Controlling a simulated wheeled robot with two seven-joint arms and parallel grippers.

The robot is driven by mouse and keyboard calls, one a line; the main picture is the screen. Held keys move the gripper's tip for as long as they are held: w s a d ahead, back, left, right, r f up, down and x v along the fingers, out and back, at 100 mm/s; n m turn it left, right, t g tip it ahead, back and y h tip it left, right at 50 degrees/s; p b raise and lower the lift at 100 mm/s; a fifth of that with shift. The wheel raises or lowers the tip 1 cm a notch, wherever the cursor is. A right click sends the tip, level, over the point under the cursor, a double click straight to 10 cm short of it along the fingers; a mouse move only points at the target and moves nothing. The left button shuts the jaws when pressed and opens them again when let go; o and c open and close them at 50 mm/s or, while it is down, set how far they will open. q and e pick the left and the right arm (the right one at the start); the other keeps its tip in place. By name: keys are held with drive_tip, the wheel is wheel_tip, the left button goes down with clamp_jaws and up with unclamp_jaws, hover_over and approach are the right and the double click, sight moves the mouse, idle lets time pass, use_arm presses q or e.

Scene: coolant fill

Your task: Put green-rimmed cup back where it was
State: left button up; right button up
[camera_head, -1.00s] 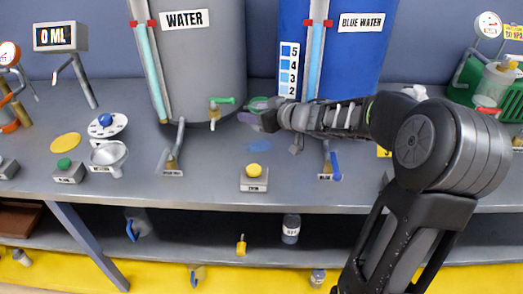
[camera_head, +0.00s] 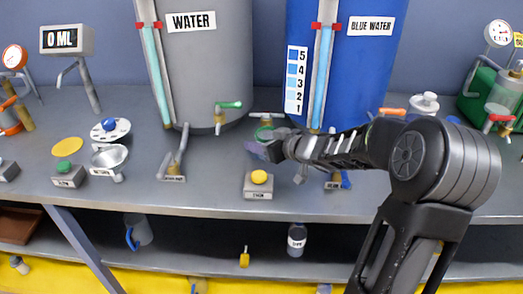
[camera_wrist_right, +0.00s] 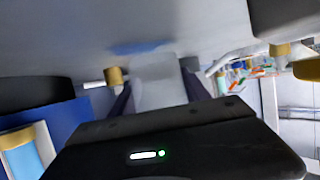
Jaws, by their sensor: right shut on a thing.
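The green-rimmed cup (camera_head: 264,133) is between the fingers of my right gripper (camera_head: 266,148), in front of the gap between the grey and blue tanks. In the head view its green rim shows, and the gripper hides most of its body. In the right wrist view the pale, translucent cup (camera_wrist_right: 158,85) sits between the two dark fingers. I cannot tell whether its base touches the counter. My left gripper is not in view.
The grey WATER tank (camera_head: 205,65) and the BLUE WATER tank (camera_head: 345,65) stand behind. A green-handled tap (camera_head: 222,118) is left of the cup. A yellow button box (camera_head: 258,188) is in front. A blue patch (camera_wrist_right: 140,47) marks the counter.

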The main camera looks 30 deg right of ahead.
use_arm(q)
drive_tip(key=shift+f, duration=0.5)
use_arm(e)
drive_tip(key=shift+f, duration=1)
drive_tip(key=shift+f, duration=0.15)
drive_tip(key=o, duration=1.5)
drive_tip(key=shift+c, duration=0.2)
